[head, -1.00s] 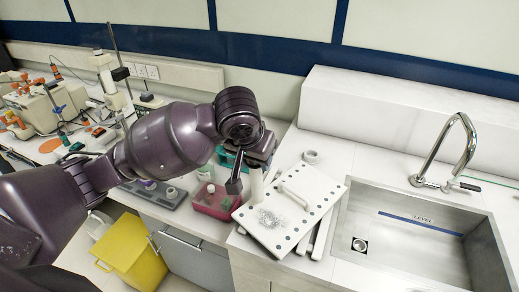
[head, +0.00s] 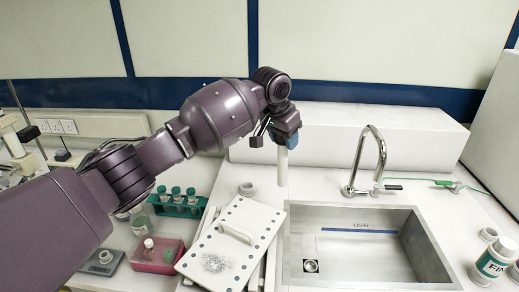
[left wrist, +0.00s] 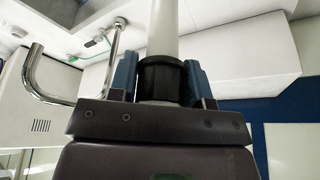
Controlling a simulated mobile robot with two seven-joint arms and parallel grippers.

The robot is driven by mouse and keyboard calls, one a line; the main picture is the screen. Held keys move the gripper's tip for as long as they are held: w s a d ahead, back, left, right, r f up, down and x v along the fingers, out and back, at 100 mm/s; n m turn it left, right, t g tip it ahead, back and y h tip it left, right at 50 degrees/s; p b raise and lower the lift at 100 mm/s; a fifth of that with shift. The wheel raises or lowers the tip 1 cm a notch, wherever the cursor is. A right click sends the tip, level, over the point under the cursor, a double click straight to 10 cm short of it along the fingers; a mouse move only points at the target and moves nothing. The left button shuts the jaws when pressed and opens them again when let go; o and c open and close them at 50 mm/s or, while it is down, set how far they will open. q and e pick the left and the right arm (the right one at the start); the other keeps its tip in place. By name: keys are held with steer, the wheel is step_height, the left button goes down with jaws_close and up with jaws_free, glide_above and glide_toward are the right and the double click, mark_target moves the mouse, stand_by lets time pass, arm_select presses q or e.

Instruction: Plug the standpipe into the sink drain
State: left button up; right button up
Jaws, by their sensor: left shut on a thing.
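My left gripper (head: 284,137) is shut on the standpipe (head: 282,168), a white tube that hangs upright behind the sink's left back corner, above the counter. In the left wrist view the blue finger pads (left wrist: 160,80) are on both sides of the pipe's black collar (left wrist: 163,72), and the white tube (left wrist: 163,25) runs out of frame. The steel sink (head: 375,212) has a blue line marked LEVEL on its back wall. The sink drain (head: 311,266) is a small round fitting in the floor at its left; the pipe is apart from it. My right gripper is not in view.
A curved tap (head: 380,150) rises behind the sink. A white perforated board with a handle (head: 262,215) lies left of the sink. A green rack of vials (head: 180,207) and a pink tub (head: 160,257) stand farther left. A labelled bottle (head: 492,260) stands right.

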arm_select(q)
steer(key=s+d+f, duration=0.2)
steer(key=d+f, duration=0.2)
steer(key=f, duration=0.3)
steer(key=s+d+f, duration=0.2)
steer(key=d+f, duration=0.2)
steer(key=f, duration=0.3)
steer(key=s+d+f+m, duration=0.1)
steer(key=s+d+f, duration=0.2)
steer(key=f, duration=0.4)
steer(key=shift+d+f+g, duration=0.2)
steer(key=shift+d+g, duration=0.2)
steer(key=shift+d, duration=0.05)
steer(key=shift+f, duration=0.2)
